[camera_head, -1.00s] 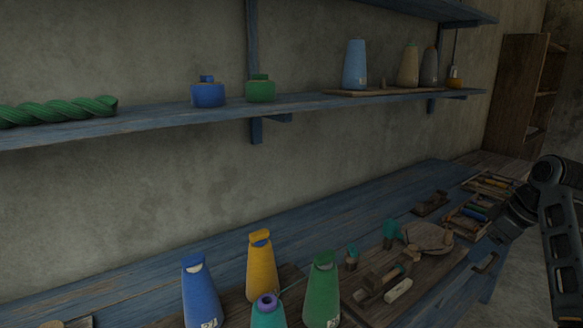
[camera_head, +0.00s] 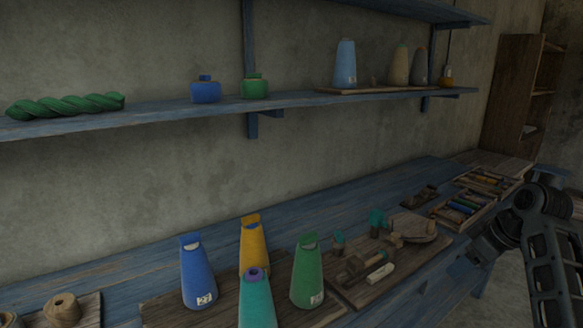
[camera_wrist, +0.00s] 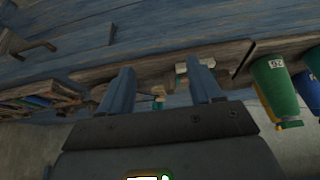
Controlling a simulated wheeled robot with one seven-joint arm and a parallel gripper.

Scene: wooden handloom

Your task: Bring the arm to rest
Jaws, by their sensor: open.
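My arm (camera_head: 540,240) is bent at the right edge of the head view, at the front right of the blue bench (camera_head: 390,182). The gripper's fingertips cannot be made out there. In the wrist view my gripper (camera_wrist: 163,78) shows two separated blue-grey fingers, open, with nothing held between them. Beyond the fingers lie the edge of a wooden board and small tools; I cannot tell the distance to them.
Blue (camera_head: 199,272), yellow (camera_head: 254,245), green (camera_head: 307,275) and teal (camera_head: 257,300) yarn cones stand on the bench. A tool board (camera_head: 345,293) and a tray of coloured spools (camera_head: 462,208) lie to their right. A wall shelf (camera_head: 300,99) runs above.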

